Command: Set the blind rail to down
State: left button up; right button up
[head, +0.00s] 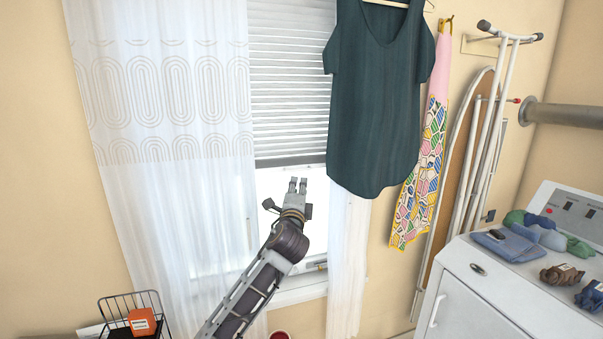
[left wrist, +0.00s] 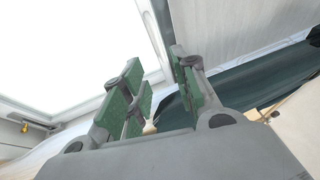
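The blind (head: 289,80) hangs in the upper part of the window, and its grey bottom rail (head: 290,160) sits about halfway down. Bright glass shows below the rail. My left gripper (head: 297,184) points up in front of the window, with its fingertips a little below the rail in the head view. I cannot tell how far it stands from the rail in depth. In the left wrist view the green-padded fingers (left wrist: 158,88) are apart with nothing between them. I cannot make out the rail for certain in that view. My right gripper is not in view.
A dark teal top (head: 375,100) hangs right of the blind, close to my left gripper. A white sheer curtain (head: 165,150) hangs at the left. A patterned cloth (head: 425,160), an ironing board (head: 455,165) and a white machine (head: 475,300) stand further right. A wire basket (head: 120,305) is lower left.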

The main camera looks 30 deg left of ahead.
aim_at(302, 170)
pick_arm(q)
jog(key=p+x, duration=0.1)
jog(key=x, duration=1)
dwell(0.3)
jog(key=shift+w, duration=0.1)
grip_shut()
